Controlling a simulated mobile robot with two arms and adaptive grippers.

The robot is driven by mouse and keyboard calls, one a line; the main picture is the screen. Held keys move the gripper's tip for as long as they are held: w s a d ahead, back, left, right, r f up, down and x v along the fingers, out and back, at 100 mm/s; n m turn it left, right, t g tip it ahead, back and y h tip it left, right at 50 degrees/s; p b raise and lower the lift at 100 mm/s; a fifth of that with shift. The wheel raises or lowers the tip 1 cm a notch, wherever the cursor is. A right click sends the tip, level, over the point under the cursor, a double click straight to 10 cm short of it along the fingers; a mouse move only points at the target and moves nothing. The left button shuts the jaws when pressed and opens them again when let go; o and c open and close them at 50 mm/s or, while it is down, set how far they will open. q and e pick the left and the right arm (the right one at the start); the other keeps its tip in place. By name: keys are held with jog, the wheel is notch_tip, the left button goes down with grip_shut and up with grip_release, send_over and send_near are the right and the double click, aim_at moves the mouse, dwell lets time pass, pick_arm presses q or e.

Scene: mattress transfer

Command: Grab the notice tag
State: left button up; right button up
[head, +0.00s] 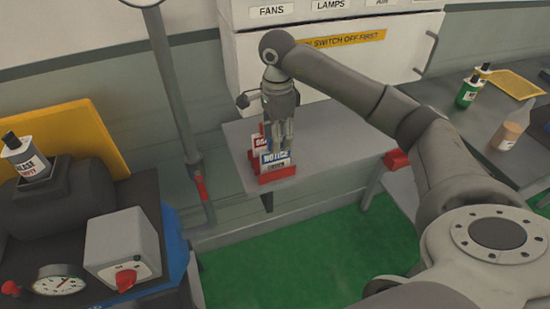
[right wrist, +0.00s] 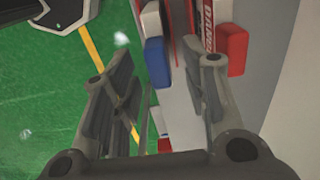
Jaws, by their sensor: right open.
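The notice tag (head: 273,158), white with a blue NOTICE band, stands in a small red holder (head: 278,174) on the grey shelf. A red-banded tag (head: 261,140) stands behind it. My right gripper (head: 279,146) points down at the tags and partly hides them. In the right wrist view my right gripper (right wrist: 162,72) is open, its fingers apart. A blue end (right wrist: 155,62), probably the notice tag's, shows between the fingertips. A red DANGER tag (right wrist: 209,28) lies toward the right finger. Contact with either tag cannot be told. My left gripper is not in view.
The grey shelf (head: 235,150) juts from the wall below a white cabinet (head: 248,70). A grey post (head: 172,90) with a red handle stands to its left. A dark bench (head: 470,125) with bottles is at right. Green floor (head: 300,255) lies below.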

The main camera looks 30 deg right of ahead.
aim_at(275, 159)
notch_tip(275, 159, down, 3)
jog(key=shift+r, duration=0.15)
jog(key=f+p, duration=0.2)
jog(key=f, duration=0.1)
jog(key=f+p, duration=0.1)
jog(key=shift+a+f, duration=0.25)
jog(key=shift+a, duration=0.05)
jog(key=shift+w+f, duration=0.1)
jog(key=shift+f, duration=0.25)
jog(key=shift+c, duration=0.5)
grip_shut()
